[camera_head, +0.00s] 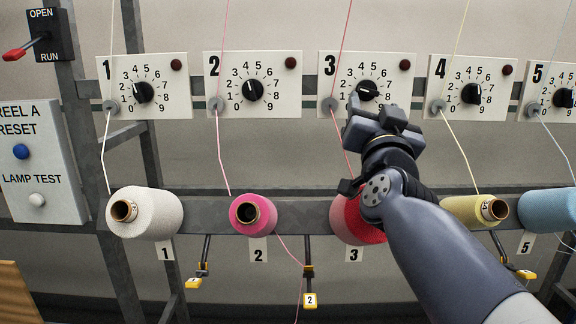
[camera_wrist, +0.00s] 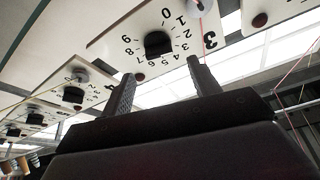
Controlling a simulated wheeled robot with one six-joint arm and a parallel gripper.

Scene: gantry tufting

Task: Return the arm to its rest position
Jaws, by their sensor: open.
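My arm reaches up from the lower right in the head view. My gripper (camera_head: 372,108) is just below and in front of the station 3 dial panel (camera_head: 338,68). The black knob (camera_head: 367,88) of that dial shows just above the fingers. In the wrist view my gripper (camera_wrist: 161,76) is open, its two fingers apart with nothing between them. The knob (camera_wrist: 158,44) is beyond the fingertips there and looks clear of them. My forearm hides part of the red spool (camera_head: 346,222) at station 3.
Dial panels 1 (camera_head: 168,104), 2 (camera_head: 225,99), 4 (camera_head: 446,103) and 5 (camera_head: 532,105) flank panel 3. Below are white (camera_head: 160,213), pink (camera_head: 268,213), yellow (camera_head: 462,211) and blue (camera_head: 550,209) spools, with threads rising. An OPEN/RUN lever (camera_head: 22,51) and button box (camera_head: 40,165) are left.

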